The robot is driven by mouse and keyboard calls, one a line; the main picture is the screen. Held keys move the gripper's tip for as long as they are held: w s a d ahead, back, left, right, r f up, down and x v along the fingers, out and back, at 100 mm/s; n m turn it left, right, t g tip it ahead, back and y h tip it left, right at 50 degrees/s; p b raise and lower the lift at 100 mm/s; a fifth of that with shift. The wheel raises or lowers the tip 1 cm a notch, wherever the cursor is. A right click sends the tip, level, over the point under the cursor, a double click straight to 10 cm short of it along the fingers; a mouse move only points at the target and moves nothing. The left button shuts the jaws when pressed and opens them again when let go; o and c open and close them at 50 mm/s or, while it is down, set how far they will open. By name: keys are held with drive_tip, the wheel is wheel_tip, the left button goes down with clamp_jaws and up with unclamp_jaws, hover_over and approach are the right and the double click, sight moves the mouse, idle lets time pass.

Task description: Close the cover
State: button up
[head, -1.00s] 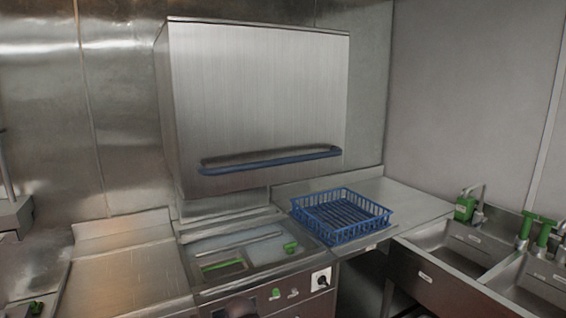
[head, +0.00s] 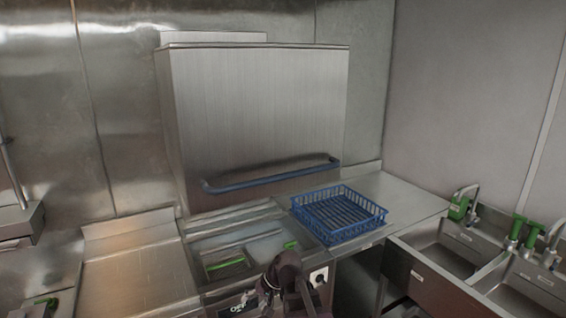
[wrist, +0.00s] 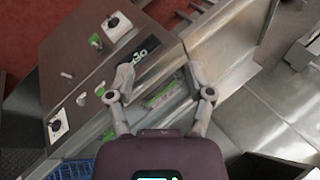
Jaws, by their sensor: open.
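The cover (head: 255,115) is a large brushed-steel hood on the machine, in the head view. A blue bar handle (head: 270,179) runs along its lower front. The hood hangs above the machine's sunken top (head: 235,250), which shows uncovered in front of and below it. My gripper (wrist: 158,77) is open and empty in the wrist view, its two fingers spread over the machine's front and top edge. The cover's handle cannot be made out there. In the head view a dark part of my arm shows at the bottom, low in front of the machine, apart from the handle.
A blue rack (head: 340,213) sits on the steel counter right of the machine. Sinks (head: 440,255) with green-handled taps stand further right. A bare steel counter (head: 135,265) lies to the left. The machine's control panel with knobs (wrist: 115,28) shows in the wrist view.

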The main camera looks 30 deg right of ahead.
drive_tip(key=w+d+r+m+t+y+p, duration=0.1)
drive_tip(key=w+d+r+m+t+p, duration=0.15)
drive_tip(key=d+r+p, duration=0.4)
drive_tip(key=w+d+r+m+t+y+p, duration=0.1)
drive_tip(key=w+d+r+m+t+p, duration=0.2)
drive_tip(key=r, duration=0.7)
drive_tip(key=m+t+p, duration=0.4)
drive_tip(key=t+p, duration=0.2)
drive_tip(key=p, duration=0.3)
approach(285, 177)
drive_tip(key=s+r, duration=0.1)
drive_tip(key=s, duration=0.1)
drive_tip(key=shift+d+r+g+h, duration=0.1)
drive_tip(key=shift+d+g+h, duration=0.2)
drive_tip(key=shift+d, duration=0.15)
drive_tip(key=b+x, duration=0.2)
drive_tip(key=x, duration=1.2)
drive_tip(key=shift+s+b, duration=0.1)
drive_tip(key=shift+b, duration=0.25)
clamp_jaws()
